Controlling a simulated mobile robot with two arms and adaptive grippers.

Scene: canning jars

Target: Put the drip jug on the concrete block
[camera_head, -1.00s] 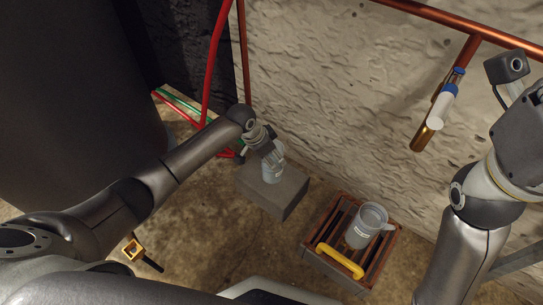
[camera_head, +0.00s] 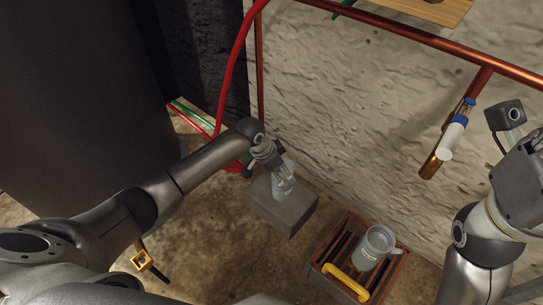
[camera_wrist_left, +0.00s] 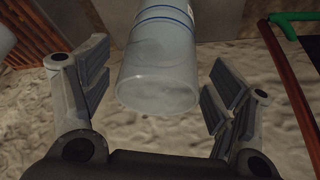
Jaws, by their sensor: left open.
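A pale translucent vessel (camera_head: 279,193), which looks like the drip jug, stands on the grey concrete block (camera_head: 290,221). No handle shows there. My left gripper (camera_head: 283,181) is at the vessel, with its fingers on either side of it. In the left wrist view the left gripper (camera_wrist_left: 152,100) is open, with gaps between the fingers and the vessel. Part of the vessel is hidden by the gripper. My right arm shows at the right edge, but its gripper is out of view.
A grey jug with a handle (camera_head: 372,249) stands on a slatted wooden crate (camera_head: 318,258), beside a yellow bar (camera_head: 346,283). The rough wall (camera_head: 370,110) rises behind the block. Copper pipes (camera_head: 440,50) run along it. A red hose (camera_head: 228,85) hangs at the left.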

